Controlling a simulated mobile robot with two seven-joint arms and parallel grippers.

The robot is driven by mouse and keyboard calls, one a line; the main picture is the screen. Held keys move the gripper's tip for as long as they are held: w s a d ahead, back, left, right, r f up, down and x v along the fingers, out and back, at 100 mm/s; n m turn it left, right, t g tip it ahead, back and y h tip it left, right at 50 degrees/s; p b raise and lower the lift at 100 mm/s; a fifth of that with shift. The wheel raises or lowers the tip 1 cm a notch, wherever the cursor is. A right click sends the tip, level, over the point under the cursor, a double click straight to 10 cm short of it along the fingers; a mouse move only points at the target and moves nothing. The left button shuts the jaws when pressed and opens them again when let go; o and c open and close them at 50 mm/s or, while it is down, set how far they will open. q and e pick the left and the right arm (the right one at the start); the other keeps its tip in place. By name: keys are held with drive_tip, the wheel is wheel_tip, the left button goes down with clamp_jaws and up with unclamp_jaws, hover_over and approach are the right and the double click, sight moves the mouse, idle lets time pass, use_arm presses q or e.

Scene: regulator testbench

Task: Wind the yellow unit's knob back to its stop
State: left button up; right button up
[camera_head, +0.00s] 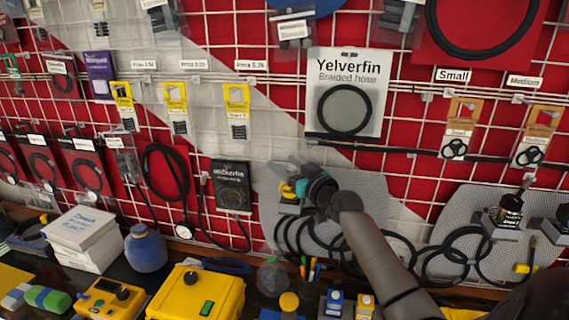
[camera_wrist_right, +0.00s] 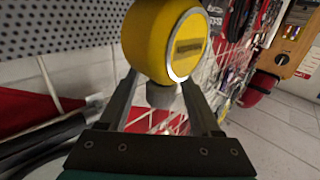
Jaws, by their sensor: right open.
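The yellow unit (camera_wrist_right: 150,38) is a rounded yellow body with a pale round face, large at the top middle of the right wrist view. A short grey knob (camera_wrist_right: 160,95) sticks out of its near side. In the head view only a bit of the yellow unit (camera_head: 287,190) shows beside my right gripper (camera_head: 298,183), on a grey perforated panel. My right gripper (camera_wrist_right: 160,88) is open, with one finger on each side of the knob. I cannot tell whether either finger touches it. My left gripper is not in view.
The perforated panel (camera_head: 268,212) hangs on a wire grid wall, with black hoses (camera_head: 290,240) looped below. A second panel (camera_head: 455,215) with dark units is at right. Below, the bench holds a yellow box (camera_head: 225,300), a blue jar (camera_head: 146,250) and a pen cup (camera_head: 308,288).

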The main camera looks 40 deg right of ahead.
drive_tip(key=shift+w, duration=0.3)
clamp_jaws()
idle(0.5)
